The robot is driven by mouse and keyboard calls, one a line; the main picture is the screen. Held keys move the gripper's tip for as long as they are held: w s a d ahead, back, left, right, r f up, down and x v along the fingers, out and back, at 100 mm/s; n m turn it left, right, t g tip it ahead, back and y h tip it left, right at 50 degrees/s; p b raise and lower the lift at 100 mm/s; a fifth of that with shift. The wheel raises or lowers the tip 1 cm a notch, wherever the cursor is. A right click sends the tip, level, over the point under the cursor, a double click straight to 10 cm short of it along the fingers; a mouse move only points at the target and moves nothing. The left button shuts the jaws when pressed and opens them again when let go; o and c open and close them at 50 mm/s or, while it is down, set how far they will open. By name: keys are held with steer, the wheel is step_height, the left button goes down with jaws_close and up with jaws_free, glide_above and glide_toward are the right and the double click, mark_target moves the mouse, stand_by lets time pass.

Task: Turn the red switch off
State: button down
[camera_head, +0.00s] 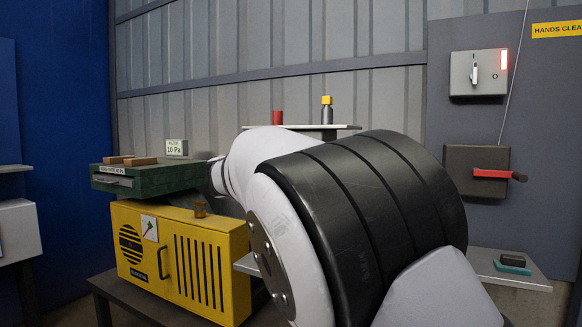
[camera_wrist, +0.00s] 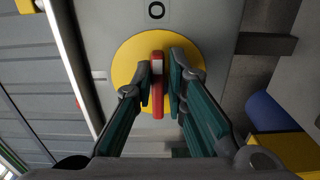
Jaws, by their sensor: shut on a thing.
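The red switch is a straight red handle with a pale patch (camera_wrist: 157,100) on a round yellow plate (camera_wrist: 125,60) in the wrist view. It lies lengthwise up and down the picture, and an "O" mark (camera_wrist: 156,10) is above it on the grey panel. My gripper (camera_wrist: 160,82) has one finger on each side of the handle and is shut on it. In the head view my arm covers the middle, and neither the gripper nor the yellow plate shows there.
In the head view, a dark box with a red lever (camera_head: 492,174) and a grey box with a lit red lamp (camera_head: 478,85) hang at the right. A yellow vented cabinet (camera_head: 180,255) stands at left. A shelf (camera_head: 350,127) holds small items behind my arm.

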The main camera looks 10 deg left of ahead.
steer(key=shift+r, duration=0.4)
steer(key=c, duration=1.7)
jaws_free()
steer(key=shift+f, duration=0.15)
steer(key=shift+s+f, duration=0.1)
steer(key=shift+s, duration=0.05)
steer(key=v, duration=1.1)
steer(key=shift+s+a, duration=0.15)
steer(key=shift+s, duration=0.25)
